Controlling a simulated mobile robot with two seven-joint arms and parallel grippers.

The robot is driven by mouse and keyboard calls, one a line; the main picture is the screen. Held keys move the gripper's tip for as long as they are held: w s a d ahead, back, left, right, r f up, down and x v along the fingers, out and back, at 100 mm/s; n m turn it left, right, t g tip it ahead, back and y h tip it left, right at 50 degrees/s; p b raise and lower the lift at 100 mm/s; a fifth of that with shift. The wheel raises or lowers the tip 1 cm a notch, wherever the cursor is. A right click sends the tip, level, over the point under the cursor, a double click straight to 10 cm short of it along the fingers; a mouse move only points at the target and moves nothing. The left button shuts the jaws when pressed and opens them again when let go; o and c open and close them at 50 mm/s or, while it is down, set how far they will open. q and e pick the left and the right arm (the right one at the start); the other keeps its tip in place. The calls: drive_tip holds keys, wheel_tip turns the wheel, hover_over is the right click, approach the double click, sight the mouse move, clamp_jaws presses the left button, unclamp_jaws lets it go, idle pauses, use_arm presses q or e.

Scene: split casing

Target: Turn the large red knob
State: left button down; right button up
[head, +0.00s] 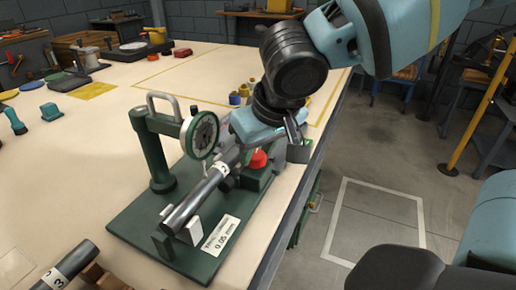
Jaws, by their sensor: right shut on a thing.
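The large red knob (259,160) sits on the right part of a green fixture (135,225), near the table's right edge. My right gripper (265,143) comes down over it from the upper right and is shut on it. The gripper body hides the top of the knob and most of the contact between fingers and knob. My left gripper is not in view.
The fixture carries a dial gauge (200,134) on a green post and a grey shaft (194,200) lying in supports, close to my right gripper. Small yellow and blue parts (238,95) stand behind. Another shaft (66,268) is at the lower left.

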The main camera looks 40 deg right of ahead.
drive_tip(key=shift+m, duration=0.4)
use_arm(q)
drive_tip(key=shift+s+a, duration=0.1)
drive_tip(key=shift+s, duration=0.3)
use_arm(e)
drive_tip(key=o, duration=1)
drive_tip(key=shift+c, duration=0.2)
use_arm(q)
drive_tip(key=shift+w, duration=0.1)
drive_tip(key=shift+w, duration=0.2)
use_arm(e)
drive_tip(key=shift+r, duration=0.1)
drive_tip(key=shift+s+r, duration=0.1)
drive_tip(key=shift+r, duration=0.25)
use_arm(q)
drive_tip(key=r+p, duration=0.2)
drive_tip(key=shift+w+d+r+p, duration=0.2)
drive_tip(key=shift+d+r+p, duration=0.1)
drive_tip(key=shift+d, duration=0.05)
use_arm(e)
drive_tip(key=v, duration=0.7)
drive_tip(key=shift+a, duration=0.15)
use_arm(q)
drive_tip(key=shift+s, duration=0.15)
use_arm(e)
drive_tip(key=shift+f, duration=0.1)
